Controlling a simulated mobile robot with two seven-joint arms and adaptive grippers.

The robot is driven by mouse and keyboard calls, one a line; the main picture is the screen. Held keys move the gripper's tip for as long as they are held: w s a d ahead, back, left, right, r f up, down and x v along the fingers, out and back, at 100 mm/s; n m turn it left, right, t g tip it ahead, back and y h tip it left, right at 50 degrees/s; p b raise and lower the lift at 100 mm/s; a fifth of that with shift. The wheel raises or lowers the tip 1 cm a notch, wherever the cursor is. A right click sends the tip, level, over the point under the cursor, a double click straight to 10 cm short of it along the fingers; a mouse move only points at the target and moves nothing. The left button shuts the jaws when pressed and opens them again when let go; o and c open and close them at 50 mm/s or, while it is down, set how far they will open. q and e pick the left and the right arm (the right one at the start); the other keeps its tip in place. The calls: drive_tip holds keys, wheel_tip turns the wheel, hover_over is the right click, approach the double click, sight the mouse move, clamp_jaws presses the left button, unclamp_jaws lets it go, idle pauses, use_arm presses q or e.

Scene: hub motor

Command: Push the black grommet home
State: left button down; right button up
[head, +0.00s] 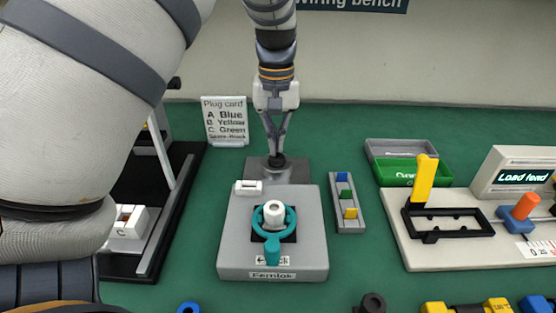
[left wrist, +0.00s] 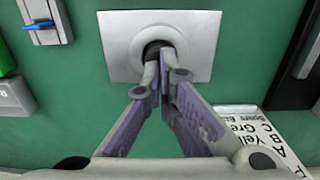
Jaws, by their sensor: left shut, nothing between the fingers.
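A black grommet (head: 277,161) sits at a grey square plate (head: 297,170) behind the grey fixture block. In the left wrist view the grommet (left wrist: 153,48) shows as a dark ring in the middle of the pale plate (left wrist: 120,35). My left gripper (head: 277,152) points straight down with its fingers together and nothing between them. Its fingertips (left wrist: 158,72) are at the grommet and hide part of it. I cannot tell whether they press on it or how deep it sits. My right gripper is not in view.
A grey fixture block (head: 230,240) with a teal ring tool (head: 272,250) stands in front of the plate. A plug card (head: 224,121) stands to the left, a strip of coloured plugs (head: 346,200) to the right. A dark ring-shaped part (head: 373,303) lies at the front edge.

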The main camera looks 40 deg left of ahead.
use_arm(q)
drive_tip(key=shift+f, duration=1.15)
idle(0.4)
wheel_tip(320, 180, up, 5)
drive_tip(key=shift+r+p, duration=0.2)
drive_tip(key=shift+p, duration=0.45)
drive_tip(key=shift+r, duration=0.85)
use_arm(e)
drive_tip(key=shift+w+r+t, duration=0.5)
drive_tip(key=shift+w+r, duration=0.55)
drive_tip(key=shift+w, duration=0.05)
use_arm(q)
drive_tip(key=shift+f, duration=0.15)
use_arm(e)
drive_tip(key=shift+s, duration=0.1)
